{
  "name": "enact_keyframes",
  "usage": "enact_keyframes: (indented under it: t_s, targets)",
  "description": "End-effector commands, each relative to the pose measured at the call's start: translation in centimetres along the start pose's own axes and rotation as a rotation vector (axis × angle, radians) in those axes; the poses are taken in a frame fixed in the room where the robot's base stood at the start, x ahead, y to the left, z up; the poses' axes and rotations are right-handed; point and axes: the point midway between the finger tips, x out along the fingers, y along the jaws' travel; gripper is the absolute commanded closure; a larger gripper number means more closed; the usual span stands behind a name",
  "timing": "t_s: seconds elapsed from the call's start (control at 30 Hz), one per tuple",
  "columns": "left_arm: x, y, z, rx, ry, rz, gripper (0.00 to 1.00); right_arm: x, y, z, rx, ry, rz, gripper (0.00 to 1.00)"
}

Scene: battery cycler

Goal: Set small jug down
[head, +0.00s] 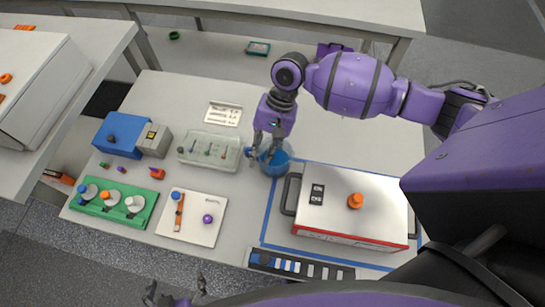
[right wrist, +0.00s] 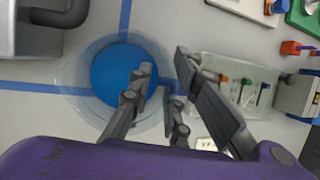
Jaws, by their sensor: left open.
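The small jug (head: 273,160) is a clear round vessel with blue contents, upright at the table's middle, left of the red-and-white case. In the right wrist view the jug (right wrist: 82,98) is seen from above. My right gripper (head: 264,143) is at the jug's rim; in the right wrist view its fingers (right wrist: 163,80) are apart, one over the blue opening, others beside the wall. I cannot tell whether they grip it, or whether the jug's base touches the table. My left gripper (head: 176,294) is open and empty at the bottom edge, far from the jug.
The case (head: 335,210) stands inside a blue taped outline right of the jug. A clear tray (head: 210,151) with small parts sits close on the left. A blue-and-grey device (head: 125,135), green board (head: 115,205) and white board (head: 192,217) are further left. Bare table lies behind the jug.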

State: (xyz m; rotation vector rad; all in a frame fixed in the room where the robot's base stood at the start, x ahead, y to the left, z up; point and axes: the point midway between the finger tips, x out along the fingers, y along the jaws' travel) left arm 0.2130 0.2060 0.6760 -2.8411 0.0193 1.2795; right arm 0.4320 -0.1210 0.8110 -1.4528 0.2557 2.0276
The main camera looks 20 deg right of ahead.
Motion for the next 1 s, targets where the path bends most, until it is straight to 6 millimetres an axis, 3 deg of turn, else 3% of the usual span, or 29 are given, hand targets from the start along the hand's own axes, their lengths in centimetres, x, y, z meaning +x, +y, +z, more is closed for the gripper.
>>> enact_keyframes:
  t_s: [0.1, 0.77, 1.0]
  targets:
    - [0.02, 0.09, -0.07, -0.002, 0.001, 0.001, 0.17, -0.02, 0.00, 0.00, 0.000, 0.000, 0.000, 1.00]
    - [0.04, 0.08, -0.04, -0.001, 0.000, 0.001, 0.17, 0.20, 0.09, 0.16, 0.001, -0.005, 0.002, 1.00]
    - [-0.01, 0.05, -0.25, -0.001, 0.003, 0.001, 0.17, -0.58, -0.09, 0.46, -0.001, -0.004, 0.002, 1.00]
